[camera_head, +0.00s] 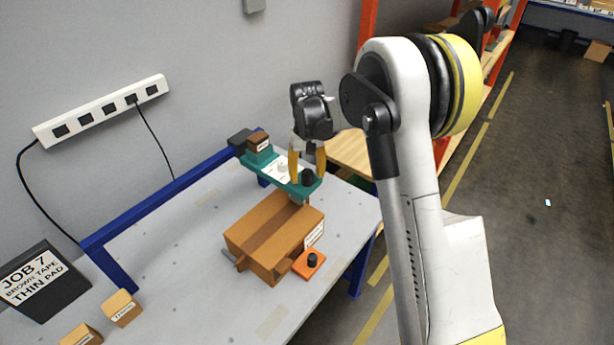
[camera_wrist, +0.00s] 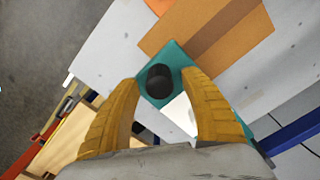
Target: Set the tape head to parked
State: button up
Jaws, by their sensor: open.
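A teal arm (camera_head: 262,169), which looks like the tape head, reaches over a brown carton (camera_head: 268,232) on the grey table. It bears a white plate (camera_head: 276,168) and a black knob (camera_head: 308,179) at its near end. My gripper (camera_head: 307,172) is open, its yellow fingers pointing down at this end. In the wrist view the black knob (camera_wrist: 160,83) lies between the fingertips on the teal arm (camera_wrist: 183,58). I cannot tell whether the fingers touch it. The carton also shows in the wrist view (camera_wrist: 190,22). The arm's parked position is not marked visibly.
An orange block (camera_head: 309,265) with a black knob stands by the carton's right side. Small labelled boxes (camera_head: 122,307) and a black job sign (camera_head: 40,283) are at the left. A blue rail (camera_head: 170,205) runs along the back. The table's left middle is clear.

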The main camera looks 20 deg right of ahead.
jog(key=shift+f, duration=0.1)
grip_shut()
jog(key=s+a+b, duration=0.1)
jog(key=s+a, duration=1.2)
jog(key=a, duration=0.5)
jog(key=s+a+b, duration=0.2)
jog(key=s+a, duration=1.2)
jog(key=a, duration=0.5)
jog(key=shift+s+a, duration=0.15)
jog(key=shift+a, duration=0.05)
grip_release()
jog(key=shift+a, duration=0.2)
jog(key=shift+d, duration=0.1)
